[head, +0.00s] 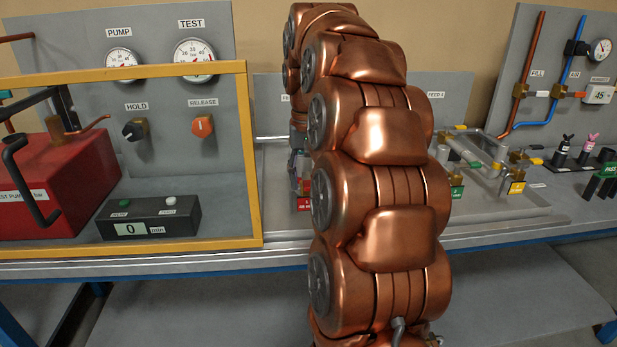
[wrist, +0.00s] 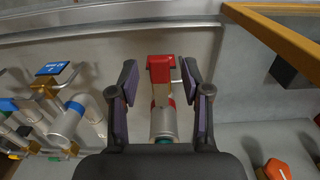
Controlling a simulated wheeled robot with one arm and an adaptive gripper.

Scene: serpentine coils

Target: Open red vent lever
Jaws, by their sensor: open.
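The red vent lever (wrist: 161,68) shows in the wrist view as a red block on top of a light metal fitting, with a red and silver body below it. My gripper (wrist: 159,82) is open, with one dark finger on each side of the lever and a gap visible on both sides. No contact shows. In the head view my copper-coloured arm hides most of the lever's area. A small piece of red (head: 304,188) shows at the arm's left edge, with a red label below it.
A yellow-framed guard (head: 255,160) stands left of my arm around a red test pump (head: 60,180) and a timer box (head: 150,217). Pipework with yellow and green tags (head: 480,160) lies to the right. A blue-tagged valve (wrist: 54,69) is left of my gripper in the wrist view.

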